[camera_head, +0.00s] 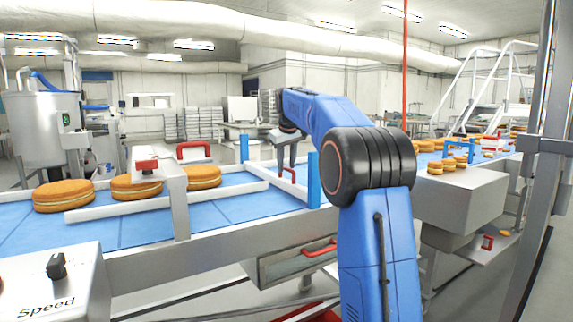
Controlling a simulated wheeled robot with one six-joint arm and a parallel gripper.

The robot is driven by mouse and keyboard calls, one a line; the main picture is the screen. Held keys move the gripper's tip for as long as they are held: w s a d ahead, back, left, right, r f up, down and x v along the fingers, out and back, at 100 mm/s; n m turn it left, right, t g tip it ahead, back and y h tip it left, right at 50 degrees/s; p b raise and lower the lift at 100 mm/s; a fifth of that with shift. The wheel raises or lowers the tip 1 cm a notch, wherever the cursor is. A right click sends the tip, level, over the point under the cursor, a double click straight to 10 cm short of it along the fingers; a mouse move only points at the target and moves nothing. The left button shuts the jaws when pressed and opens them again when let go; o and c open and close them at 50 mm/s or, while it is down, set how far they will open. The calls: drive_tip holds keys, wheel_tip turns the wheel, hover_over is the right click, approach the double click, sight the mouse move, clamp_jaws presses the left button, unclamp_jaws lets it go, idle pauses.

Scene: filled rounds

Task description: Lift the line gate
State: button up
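Two blue posts, a far one (244,148) and a near one (313,180), stand at opposite edges of the blue conveyor. A red handle (288,175) shows between them, low and close to the near post. My gripper (285,166) points down just above this handle, with the arm reaching in from the right. I cannot tell whether its fingers touch the handle or how far apart they are.
Filled rounds (64,195) lie on the conveyor (235,205) at left, between white guide rails. A metal bridge (160,175) with a red button (147,165) crosses it. Another red handle (194,150) is behind. A speed box (52,285) stands front left. More rounds (450,166) lie at right.

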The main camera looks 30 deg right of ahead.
clamp_jaws()
wheel_tip(320, 180, up, 11)
idle(0.6)
unclamp_jaws()
drive_tip(key=shift+r, duration=0.1)
